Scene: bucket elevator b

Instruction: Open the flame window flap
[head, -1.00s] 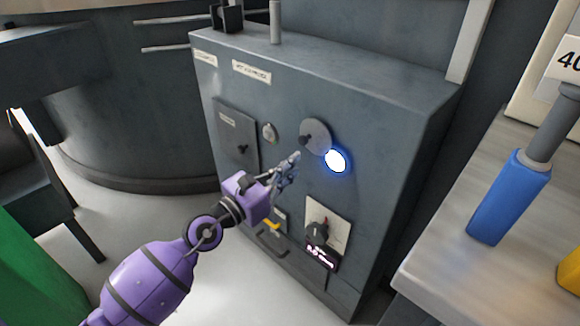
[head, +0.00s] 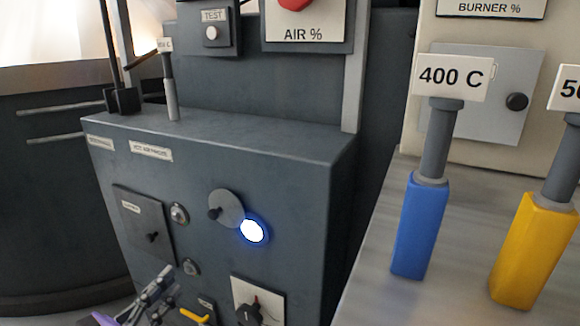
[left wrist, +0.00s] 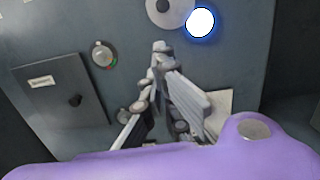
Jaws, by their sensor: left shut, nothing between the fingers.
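The flame window flap (head: 227,208) is a round grey disc with a dark knob on the front of the dark grey cabinet. The flame window (head: 253,230), a bright white circle with a blue glow, shows at its lower right and looks almost fully uncovered. In the left wrist view, the flap (left wrist: 169,10) is cut by the top edge and the window (left wrist: 201,22) is beside it. My left gripper (head: 165,277) is shut and empty, below and left of the flap, apart from it. It also shows in the left wrist view (left wrist: 161,55). My right gripper is not seen.
A square door (head: 143,222) with a knob and a round lock (head: 179,214) are left of the flap. A dial panel (head: 257,300) and yellow handle (head: 195,316) are below. Blue (head: 419,225) and yellow (head: 535,250) handled tools stand on the right counter.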

